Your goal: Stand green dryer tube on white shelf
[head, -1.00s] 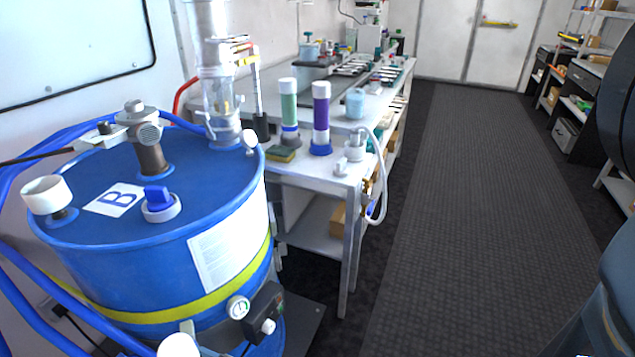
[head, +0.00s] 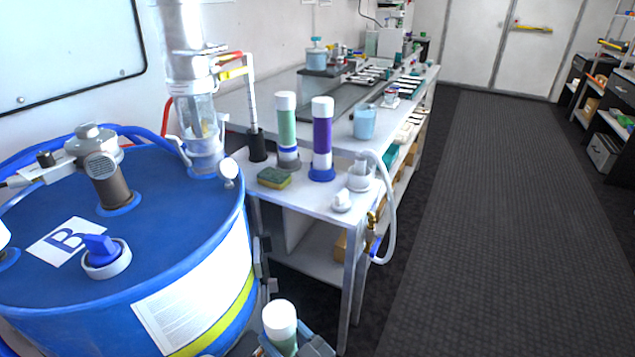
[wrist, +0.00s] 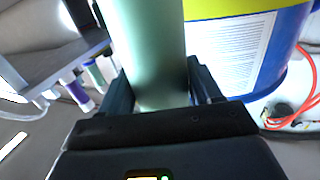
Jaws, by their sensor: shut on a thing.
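My gripper (head: 290,344) is low at the bottom edge of the head view, in front of the white bench and right of the blue drum. It is shut on a green dryer tube with a white cap (head: 280,320). In the wrist view the green tube (wrist: 148,50) stands between the two fingers (wrist: 157,92); its ends are out of that view. A white lower shelf (head: 312,235) is under the bench top.
The bench top (head: 335,190) holds a second green tube (head: 287,130), a purple tube (head: 322,140), a sponge (head: 274,178) and a blue cup (head: 365,123). A hose (head: 388,210) hangs off its right corner. The blue drum (head: 120,240) fills the left. The aisle floor (head: 490,200) is clear.

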